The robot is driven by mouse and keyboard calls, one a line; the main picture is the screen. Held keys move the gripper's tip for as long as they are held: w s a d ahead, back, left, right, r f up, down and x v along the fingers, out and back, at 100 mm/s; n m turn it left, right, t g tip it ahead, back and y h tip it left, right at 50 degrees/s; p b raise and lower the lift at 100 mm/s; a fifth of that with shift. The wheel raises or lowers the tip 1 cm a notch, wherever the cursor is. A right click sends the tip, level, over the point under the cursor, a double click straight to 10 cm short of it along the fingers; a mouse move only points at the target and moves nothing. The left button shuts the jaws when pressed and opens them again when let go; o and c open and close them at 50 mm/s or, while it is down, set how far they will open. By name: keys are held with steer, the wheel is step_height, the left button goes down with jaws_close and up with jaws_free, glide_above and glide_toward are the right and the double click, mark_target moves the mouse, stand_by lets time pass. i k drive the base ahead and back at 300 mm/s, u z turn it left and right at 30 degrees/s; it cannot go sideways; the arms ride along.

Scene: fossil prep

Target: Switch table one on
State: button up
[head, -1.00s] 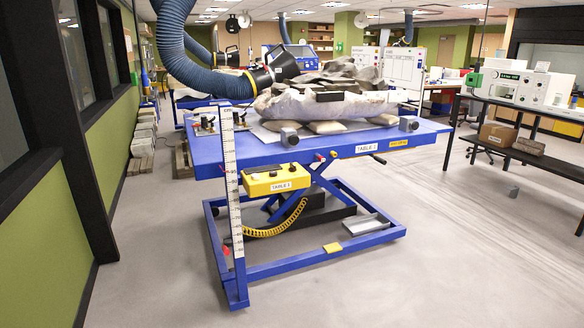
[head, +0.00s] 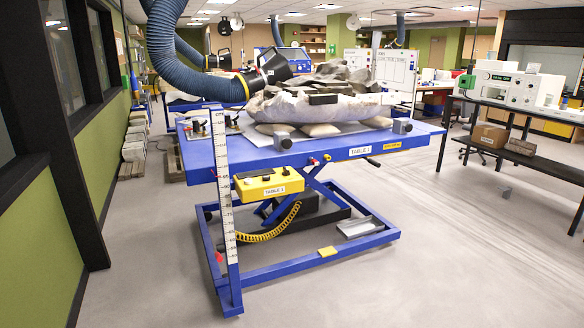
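Table one is a blue lift table (head: 330,160) in the middle of the head view, with a "TABLE 1" label on its front edge. A yellow control box (head: 268,184), also marked "TABLE 1", hangs below the front edge at the left. Dark controls show on its top face, but they are too small to read. A coiled yellow cable (head: 270,228) runs down from it. A white height scale (head: 225,190) stands at the table's near left corner. A large wrapped fossil block (head: 315,105) lies on the tabletop. My gripper is not in view.
A blue extraction hose (head: 165,50) with a black hood (head: 270,68) hangs over the table's left side. A green wall (head: 50,225) runs along the left. A dark bench (head: 540,170) with white equipment stands at right. Grey floor (head: 450,260) is clear in front and right.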

mark_target(286, 173)
steer(key=i, duration=1.1)
steer(key=u, duration=3.8)
steer(key=i, duration=0.1)
steer(key=z, duration=2.3)
steer(key=k, duration=0.7)
steer(key=u, duration=0.05)
